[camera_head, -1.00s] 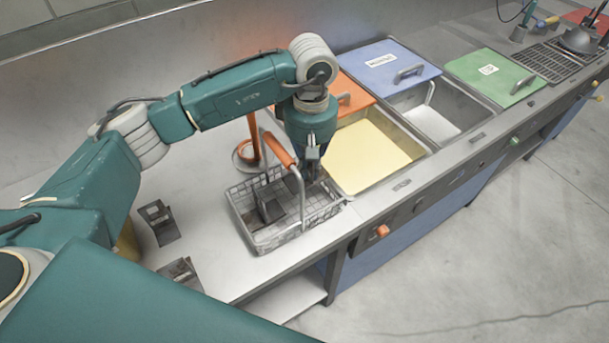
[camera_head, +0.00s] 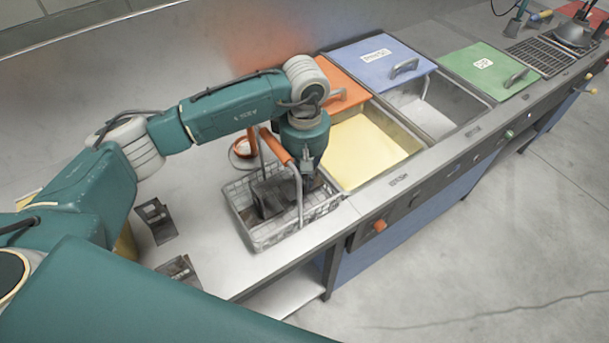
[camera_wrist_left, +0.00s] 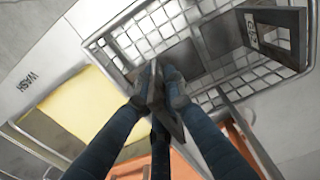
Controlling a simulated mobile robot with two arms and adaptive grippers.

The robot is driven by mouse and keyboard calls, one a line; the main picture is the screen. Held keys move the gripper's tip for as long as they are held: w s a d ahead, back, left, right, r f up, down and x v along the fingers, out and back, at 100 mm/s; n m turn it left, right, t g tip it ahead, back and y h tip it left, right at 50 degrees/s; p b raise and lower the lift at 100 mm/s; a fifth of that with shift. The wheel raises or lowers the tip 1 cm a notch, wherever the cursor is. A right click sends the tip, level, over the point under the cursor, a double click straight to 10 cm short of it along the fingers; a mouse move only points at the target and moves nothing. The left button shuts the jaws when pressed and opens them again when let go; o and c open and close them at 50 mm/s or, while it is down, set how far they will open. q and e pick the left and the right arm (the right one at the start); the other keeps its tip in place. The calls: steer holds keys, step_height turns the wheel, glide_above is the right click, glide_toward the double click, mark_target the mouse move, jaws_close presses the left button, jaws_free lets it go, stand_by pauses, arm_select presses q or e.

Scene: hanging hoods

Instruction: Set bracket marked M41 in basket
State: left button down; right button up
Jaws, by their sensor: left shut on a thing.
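My left gripper (camera_head: 307,168) points down over the right part of the wire basket (camera_head: 262,240), beneath its raised orange-gripped handle (camera_head: 275,147). In the left wrist view, its fingertips (camera_wrist_left: 160,88) are shut on a dark, plate-like bracket (camera_wrist_left: 155,92), just above the basket's mesh; I cannot read a mark on it. Another dark bracket with a pale label (camera_wrist_left: 252,30) shows in the basket there; the label is too small to read surely. Two more dark brackets, (camera_head: 155,221) and (camera_head: 180,270), stand on the steel counter left of the basket. My right gripper is out of view.
A basin of yellow liquid (camera_head: 365,150) lies right of the basket, with an orange lid (camera_head: 340,85) behind it. A blue lid (camera_head: 375,62), an open basin (camera_head: 438,108) and a green lid (camera_head: 490,68) follow. The counter edge has knobs (camera_head: 379,226).

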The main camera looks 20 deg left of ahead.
arm_select(q)
steer(key=shift+f, duration=0.15)
steer(key=c, duration=1.8)
jaws_free()
steer(key=shift+c, duration=0.2)
steer(key=shift+r+p, duration=0.9)
steer(key=shift+r, duration=0.05)
steer(key=shift+w+r+b, duration=0.1)
steer(key=shift+r+b, duration=0.55)
steer(key=shift+b, duration=0.15)
step_height(320, 180, up, 10)
steer(key=b, duration=0.2)
steer(key=shift+b, duration=0.4)
